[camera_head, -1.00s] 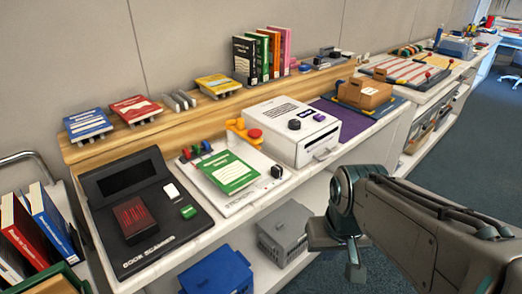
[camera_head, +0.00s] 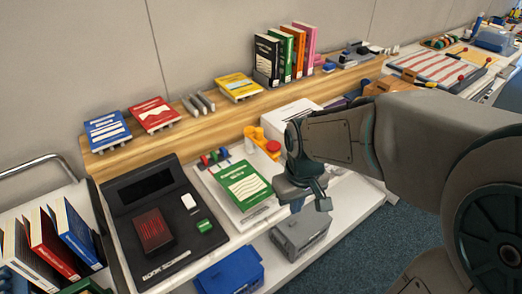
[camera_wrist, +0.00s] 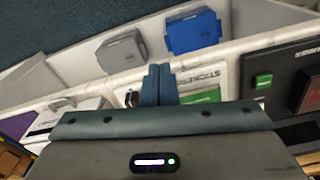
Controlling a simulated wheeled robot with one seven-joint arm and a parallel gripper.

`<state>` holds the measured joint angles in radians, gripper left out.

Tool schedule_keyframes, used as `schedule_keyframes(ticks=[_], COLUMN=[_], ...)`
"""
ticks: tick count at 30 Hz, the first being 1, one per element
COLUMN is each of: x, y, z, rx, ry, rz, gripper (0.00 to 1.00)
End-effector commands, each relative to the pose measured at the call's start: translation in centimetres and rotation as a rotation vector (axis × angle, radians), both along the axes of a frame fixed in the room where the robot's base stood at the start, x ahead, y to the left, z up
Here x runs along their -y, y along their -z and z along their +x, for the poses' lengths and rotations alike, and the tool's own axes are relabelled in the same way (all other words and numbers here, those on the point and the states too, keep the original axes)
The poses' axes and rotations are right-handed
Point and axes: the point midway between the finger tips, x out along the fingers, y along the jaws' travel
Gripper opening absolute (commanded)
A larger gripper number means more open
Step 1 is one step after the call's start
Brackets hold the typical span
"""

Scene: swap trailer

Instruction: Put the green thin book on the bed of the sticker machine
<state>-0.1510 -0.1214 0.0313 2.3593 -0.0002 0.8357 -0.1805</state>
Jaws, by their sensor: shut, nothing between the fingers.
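A thin green book (camera_head: 244,186) with a white label lies flat on the white sticker machine (camera_head: 262,212), which has coloured knobs behind the book. In the wrist view, part of the green book (camera_wrist: 203,97) shows behind the shut fingers, beside the machine's lettering (camera_wrist: 205,76). My gripper (camera_head: 308,198) is shut and empty, to the right of the book and apart from it in the head view. In the wrist view my fingers (camera_wrist: 158,85) are pressed together. Another green book (camera_head: 288,52) stands upright in the row on the wooden ledge.
A black book scanner (camera_head: 165,215) stands left of the sticker machine. A white box machine (camera_head: 285,112) is partly hidden behind my arm. Blue (camera_head: 230,272) and grey (camera_head: 302,232) bins sit on the shelf below. Several books stand at the lower left.

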Motion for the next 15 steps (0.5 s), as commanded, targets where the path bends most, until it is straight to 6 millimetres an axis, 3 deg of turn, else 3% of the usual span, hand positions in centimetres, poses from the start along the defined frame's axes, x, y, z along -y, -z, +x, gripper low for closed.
schedule_keyframes(ticks=[1,4,9,15], x=[-1.0,-2.5,-4.2,-4.7], y=[-1.8,-2.5,-2.7,-1.7], z=[0.7,1.7,2.7,3.0], rx=[-0.020,-0.040,-0.062,-0.070], ry=[-0.049,-0.127,-0.209,-0.235], rz=[-0.005,-0.010,-0.016,-0.017], gripper=[0.00,0.00,0.00,0.00])
